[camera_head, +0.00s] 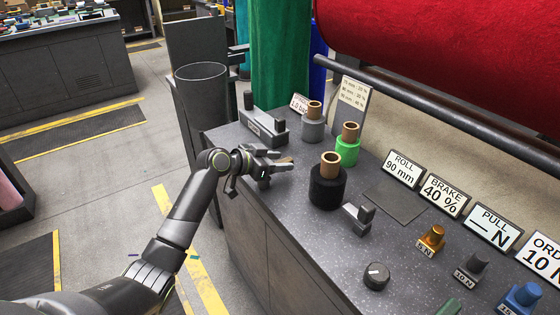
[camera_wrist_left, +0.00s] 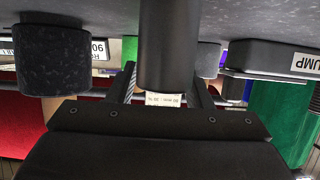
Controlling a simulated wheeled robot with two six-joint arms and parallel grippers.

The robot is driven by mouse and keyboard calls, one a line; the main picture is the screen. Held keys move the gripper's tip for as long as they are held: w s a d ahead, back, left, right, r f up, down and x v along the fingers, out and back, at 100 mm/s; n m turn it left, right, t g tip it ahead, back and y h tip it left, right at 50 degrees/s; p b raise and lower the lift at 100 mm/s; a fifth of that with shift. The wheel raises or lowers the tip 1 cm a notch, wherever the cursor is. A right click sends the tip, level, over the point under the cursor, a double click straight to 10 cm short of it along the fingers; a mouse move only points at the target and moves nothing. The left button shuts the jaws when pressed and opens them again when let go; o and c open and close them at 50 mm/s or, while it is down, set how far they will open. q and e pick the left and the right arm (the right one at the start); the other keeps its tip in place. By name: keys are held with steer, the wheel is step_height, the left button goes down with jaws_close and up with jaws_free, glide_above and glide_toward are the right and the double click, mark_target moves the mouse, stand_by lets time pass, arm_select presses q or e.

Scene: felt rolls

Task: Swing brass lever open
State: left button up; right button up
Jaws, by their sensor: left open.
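I cannot pick out the brass lever for certain in either view. The left gripper is open above the near left part of the counter. In the left wrist view, a dark smooth cylinder (camera_wrist_left: 170,45) stands between its spread fingers (camera_wrist_left: 160,88); whether they touch it is unclear. My right gripper is in neither view.
The dark felt roll (camera_head: 327,190) stands right of the gripper, with green (camera_head: 347,152) and grey (camera_head: 313,130) rolls behind. A grey DUMP block (camera_head: 263,127) is at the back left.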

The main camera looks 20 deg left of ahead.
arm_select(q)
steer(key=shift+w+d+f, duration=0.1)
steer(key=shift+w+d, duration=0.15)
steer(key=shift+c, duration=0.3)
jaws_close()
